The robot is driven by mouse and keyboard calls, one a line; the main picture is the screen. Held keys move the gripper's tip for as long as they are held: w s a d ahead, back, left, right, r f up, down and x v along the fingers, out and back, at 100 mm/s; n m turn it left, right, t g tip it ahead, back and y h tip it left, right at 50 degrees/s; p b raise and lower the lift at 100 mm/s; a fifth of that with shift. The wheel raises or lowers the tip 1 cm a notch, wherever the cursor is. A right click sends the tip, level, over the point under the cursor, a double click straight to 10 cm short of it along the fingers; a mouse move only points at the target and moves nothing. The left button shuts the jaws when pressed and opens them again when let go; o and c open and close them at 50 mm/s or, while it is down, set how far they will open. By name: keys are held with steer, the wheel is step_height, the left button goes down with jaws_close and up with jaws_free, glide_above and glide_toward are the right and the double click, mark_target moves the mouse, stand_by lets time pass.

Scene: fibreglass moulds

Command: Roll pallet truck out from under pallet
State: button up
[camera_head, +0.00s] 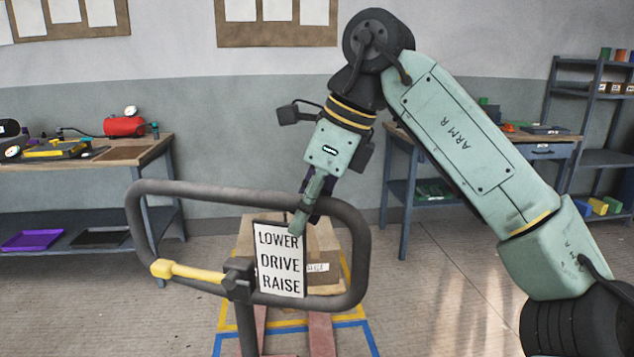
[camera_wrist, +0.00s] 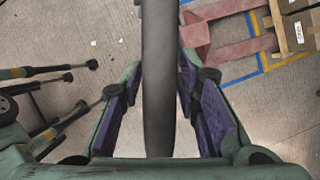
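The pallet truck's grey loop handle (camera_head: 362,250) stands in front of me, with a yellow lever (camera_head: 190,272) and a "LOWER DRIVE RAISE" sign (camera_head: 280,262). Its red forks (camera_head: 320,335) run toward the wooden pallet; red truck parts also show in the wrist view (camera_wrist: 235,50). The pallet (camera_wrist: 278,30) carries a cardboard box (camera_head: 325,240) and is partly hidden behind the handle and sign. My gripper (camera_head: 300,218) reaches down at the handle's top bar. In the wrist view, the dark bar (camera_wrist: 158,80) lies between the purple-padded fingers, with gaps showing on both sides.
Yellow and blue floor tape (camera_head: 365,335) surrounds the pallet. A workbench (camera_head: 120,160) stands at left, another table (camera_head: 405,165) behind my arm, and a shelf rack (camera_head: 600,105) at right. Open floor (camera_head: 450,300) lies to the right of the truck.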

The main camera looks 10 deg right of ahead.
steer(key=shift+x, duration=2)
jaws_close()
